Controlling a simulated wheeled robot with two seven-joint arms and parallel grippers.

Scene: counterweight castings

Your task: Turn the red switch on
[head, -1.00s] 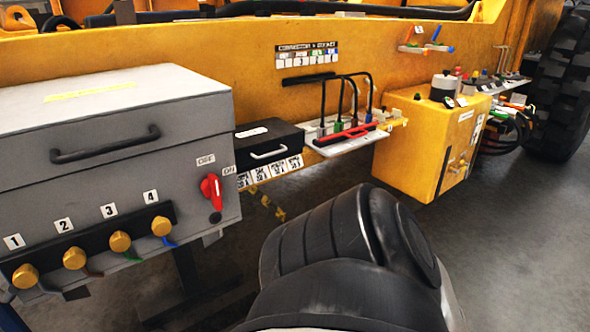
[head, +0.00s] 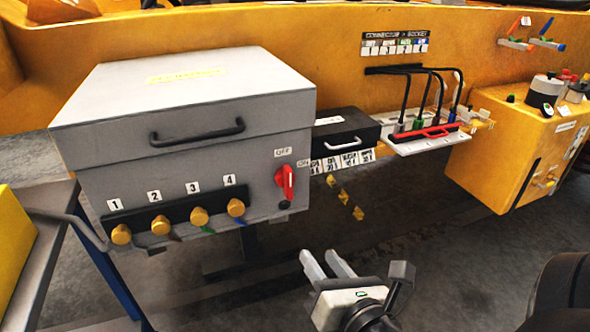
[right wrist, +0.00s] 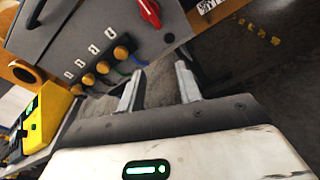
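The red switch (head: 286,182) is a red rotary handle on the right end of the grey box's front face, near the labels OFF and ON. Its handle stands close to upright, tilted a little, with the OFF label just above it. It also shows at the top of the right wrist view (right wrist: 149,12). My right gripper (head: 326,262) is open and empty, below and a little right of the switch, clear of the box. Its two fingers show apart in the right wrist view (right wrist: 158,85). My left gripper is not in view.
The grey box (head: 200,100) has a black handle and several numbered yellow knobs (head: 200,216) below it. A black case (head: 345,137) and a shelf with cables (head: 430,145) stand to the right. A cart (head: 45,250) is at the left. Open floor lies below the box.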

